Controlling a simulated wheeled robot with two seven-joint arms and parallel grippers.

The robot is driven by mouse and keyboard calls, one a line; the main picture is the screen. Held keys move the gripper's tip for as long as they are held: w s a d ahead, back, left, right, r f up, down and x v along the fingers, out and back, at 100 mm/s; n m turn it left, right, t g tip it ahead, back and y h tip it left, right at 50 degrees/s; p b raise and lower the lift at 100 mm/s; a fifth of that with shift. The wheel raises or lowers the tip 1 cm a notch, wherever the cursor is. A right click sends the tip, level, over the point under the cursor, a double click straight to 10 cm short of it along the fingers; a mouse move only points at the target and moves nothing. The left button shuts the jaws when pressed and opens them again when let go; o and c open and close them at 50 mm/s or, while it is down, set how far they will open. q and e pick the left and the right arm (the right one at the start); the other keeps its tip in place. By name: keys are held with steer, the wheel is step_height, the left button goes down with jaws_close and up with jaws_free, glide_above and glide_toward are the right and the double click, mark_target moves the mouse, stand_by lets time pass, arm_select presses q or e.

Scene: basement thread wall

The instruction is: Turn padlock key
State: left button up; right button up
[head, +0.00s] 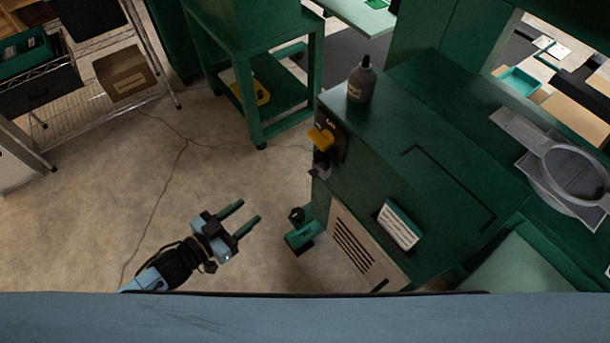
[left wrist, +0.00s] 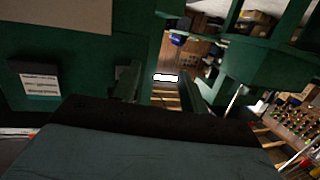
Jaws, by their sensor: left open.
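My left gripper (head: 249,211) is over the floor in the lower middle of the head view, its two green fingers apart and empty. In the left wrist view its fingers (left wrist: 160,78) are also spread with nothing between them. A yellow-and-black fitting (head: 320,138) is on a dark plate on the side of the green cabinet, up and right of the gripper and apart from it; I cannot tell whether it is the padlock. No key can be made out. A small green piece with a black knob (head: 299,232) is right of the gripper, beside the cabinet. My right gripper is not in view.
The green cabinet (head: 430,120) carries a dark bottle (head: 361,80) and a white label card (head: 398,226). A green stand (head: 253,62) is behind. A wire shelf with a cardboard box (head: 125,75) is at upper left. The floor (head: 90,205) around the gripper is mostly clear, with a thin cable.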

arm_select(q)
steer(key=s+d+r+m+g+h, duration=0.1)
steer(key=s+d+r+m+h, duration=0.1)
steer(key=d+r+h, duration=0.35)
steer(key=y, duration=0.2)
glide_toward(313, 174)
steer(key=x, duration=0.8)
steer(key=shift+w+a+f, duration=0.1)
steer(key=shift+a+f, duration=0.05)
jaws_close()
